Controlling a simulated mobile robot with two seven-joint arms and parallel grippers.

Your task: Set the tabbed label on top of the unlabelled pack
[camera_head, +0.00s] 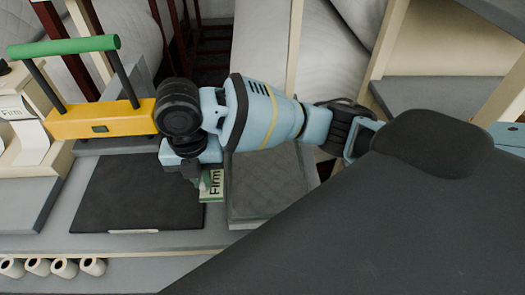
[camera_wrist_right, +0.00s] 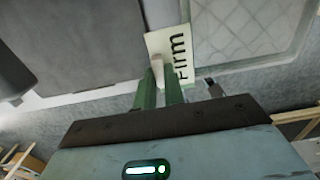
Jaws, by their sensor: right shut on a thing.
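The tabbed label (camera_head: 212,184), pale with a green edge and the word "Firm", is at my right gripper (camera_head: 198,176). In the right wrist view, the gripper's green fingers (camera_wrist_right: 160,88) are shut on the small pale tab of the label (camera_wrist_right: 180,46). The pack (camera_head: 268,190) is a flat, grey quilted block with no label visible on it; it also shows in the right wrist view (camera_wrist_right: 252,28). The label is at the pack's left edge. I cannot tell whether it touches the pack. My left gripper is not in view.
A dark mat (camera_head: 130,195) lies left of the pack on the grey bench. Behind it stands a yellow tool (camera_head: 100,118) with a green handle (camera_head: 65,47). A cream device with a "Firm" slip (camera_head: 14,108) is at far left. Several small rolls (camera_head: 65,268) sit along the front.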

